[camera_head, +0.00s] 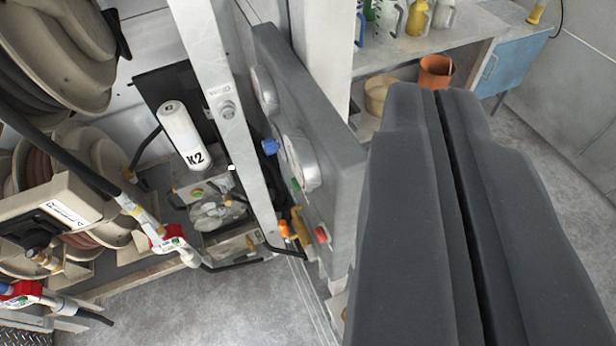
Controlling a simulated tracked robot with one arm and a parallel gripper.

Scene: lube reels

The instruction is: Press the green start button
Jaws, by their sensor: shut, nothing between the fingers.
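A grey control panel (335,150) stands left of my gripper, seen at a steep angle. A small green button (295,186) sticks out from its face, partly beside a round gauge (301,163). A red button (321,235) sits lower on the same face and a blue knob (270,146) to the upper left. My gripper (437,92) is large in the right foreground. Its two dark fingers lie together with only a thin line between them, and they hold nothing. The fingertips appear right of the panel, apart from the green button in the picture.
A pale metal post (226,110) rises just left of the panel. Hose reels (60,45) and nozzles fill the left side. A shelf (440,42) with bottles and an orange pot (436,72) stands behind. Grey floor (548,130) is clear at right.

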